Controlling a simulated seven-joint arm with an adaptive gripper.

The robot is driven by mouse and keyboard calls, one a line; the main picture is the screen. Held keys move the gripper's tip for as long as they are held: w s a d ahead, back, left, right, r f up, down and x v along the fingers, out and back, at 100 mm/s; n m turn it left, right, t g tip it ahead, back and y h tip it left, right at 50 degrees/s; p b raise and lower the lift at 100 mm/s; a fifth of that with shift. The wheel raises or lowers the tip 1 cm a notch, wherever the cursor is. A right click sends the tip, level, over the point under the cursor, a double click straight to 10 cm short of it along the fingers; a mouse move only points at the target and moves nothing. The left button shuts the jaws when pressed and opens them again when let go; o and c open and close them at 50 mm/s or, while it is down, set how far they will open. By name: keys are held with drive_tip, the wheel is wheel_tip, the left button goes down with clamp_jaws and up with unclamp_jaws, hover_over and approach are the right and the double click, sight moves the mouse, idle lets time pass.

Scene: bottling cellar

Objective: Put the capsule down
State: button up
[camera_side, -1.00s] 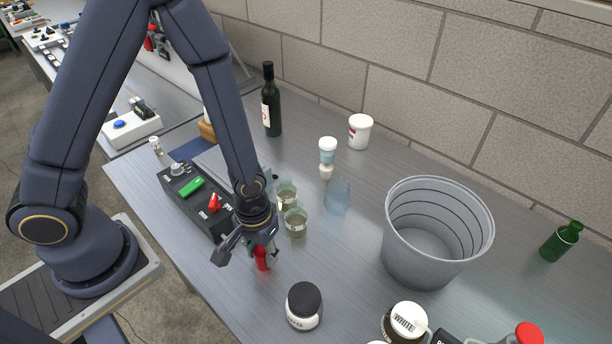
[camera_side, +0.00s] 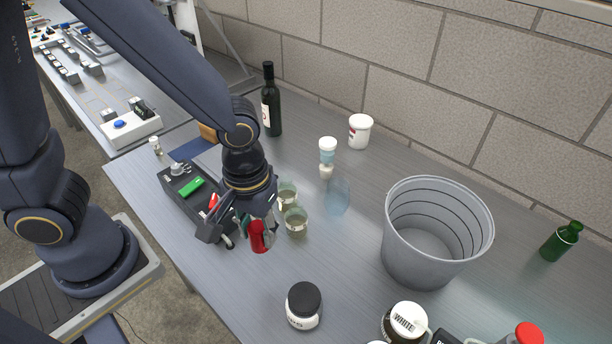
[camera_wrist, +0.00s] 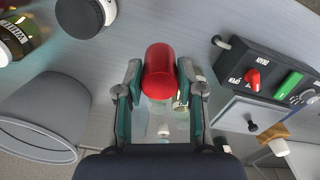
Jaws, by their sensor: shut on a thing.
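The capsule (camera_side: 257,237) is a small red cap-shaped piece with a rounded end. My gripper (camera_side: 247,232) is shut on it in the side view. In the wrist view the capsule (camera_wrist: 159,72) sits between the two teal-edged fingers (camera_wrist: 161,88), its rounded end toward the top. In the side view the capsule appears raised a little above the grey table (camera_side: 232,300); the exact gap is hard to tell. Part of it is hidden behind my fingers.
A control box (camera_side: 179,196) with a green button and red switch stands behind my gripper. Glass jars (camera_side: 296,222) stand close on the right. A black-lidded jar (camera_side: 304,306) stands in front, a grey bucket (camera_side: 400,262) farther right. Table between gripper and black-lidded jar is clear.

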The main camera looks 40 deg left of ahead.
drive_tip(key=shift+s+d+r+n, duration=0.1)
drive_tip(key=shift+d+r+n, duration=0.25)
drive_tip(key=shift+d, duration=0.55)
drive_tip(key=w+d+f, duration=0.1)
drive_tip(key=w+f, duration=0.1)
drive_tip(key=w, duration=0.1)
drive_tip(key=w+d+f, duration=0.2)
drive_tip(key=w+f, duration=0.1)
drive_tip(key=w, duration=0.1)
drive_tip(key=w+d+f, duration=0.2)
drive_tip(key=w+f, duration=0.1)
drive_tip(key=shift+w+f, duration=0.15)
drive_tip(key=shift+w, duration=0.25)
drive_tip(key=shift+w+d+f, duration=0.2)
drive_tip(key=shift+w+f, duration=0.2)
drive_tip(key=shift+f, duration=0.05)
drive_tip(key=shift+w+f, duration=0.1)
drive_tip(key=shift+f, duration=1.55)
drive_tip(key=shift+f, duration=0.1)
drive_tip(key=o, duration=0.6)
drive_tip(key=shift+o, duration=0.2)
